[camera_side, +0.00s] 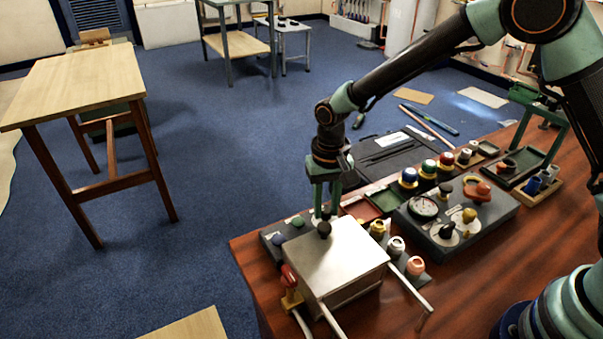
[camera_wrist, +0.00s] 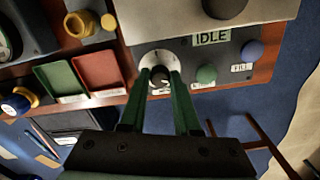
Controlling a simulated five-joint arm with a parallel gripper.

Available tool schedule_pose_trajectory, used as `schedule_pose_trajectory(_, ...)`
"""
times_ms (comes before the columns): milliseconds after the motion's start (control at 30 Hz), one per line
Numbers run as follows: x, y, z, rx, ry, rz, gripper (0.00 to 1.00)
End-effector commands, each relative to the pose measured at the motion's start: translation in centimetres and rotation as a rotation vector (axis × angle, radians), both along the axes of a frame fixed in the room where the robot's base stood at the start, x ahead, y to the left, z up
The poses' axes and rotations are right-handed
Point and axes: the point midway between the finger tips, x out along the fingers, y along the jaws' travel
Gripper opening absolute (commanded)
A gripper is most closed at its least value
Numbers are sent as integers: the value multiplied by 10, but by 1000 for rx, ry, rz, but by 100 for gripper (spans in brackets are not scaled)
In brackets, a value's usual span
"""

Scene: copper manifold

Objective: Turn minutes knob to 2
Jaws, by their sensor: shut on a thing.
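The minutes knob (camera_wrist: 159,75) is a small dark knob on a white round dial (camera_wrist: 150,58) with fine marks, set in a grey panel. My gripper (camera_wrist: 160,77) has its two green fingers closed on the knob's sides. In the side view my gripper (camera_side: 325,208) points down at the panel just behind the metal box. There the dial (camera_side: 316,218) shows only as a pale edge, and the knob is hidden by the fingers and the box's black handle. The knob's pointer and the dial's numbers cannot be read.
The panel also holds a blue button (camera_wrist: 252,50), a green button (camera_wrist: 206,74) and an IDLE display (camera_wrist: 212,38). The metal box (camera_side: 335,255) with a black top handle stands close in front. A green tray (camera_wrist: 61,77) and a red tray (camera_wrist: 99,70) lie beside the panel.

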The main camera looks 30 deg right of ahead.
Motion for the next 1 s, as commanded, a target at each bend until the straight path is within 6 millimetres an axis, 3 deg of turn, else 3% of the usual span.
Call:
schedule_pose_trajectory(667, 1, 0, 1, 2, -5, -58, 0)
schedule_pose_trajectory(700, 1, 0, 1, 2, -5, -57, 46)
schedule_pose_trajectory(733, 1, 0, 1, 2, -4, -57, 57)
schedule_pose_trajectory(767, 1, 0, 1, 1, -3, -57, 61)
schedule_pose_trajectory(1000, 1, 0, 0, 0, -2, -57, 61)
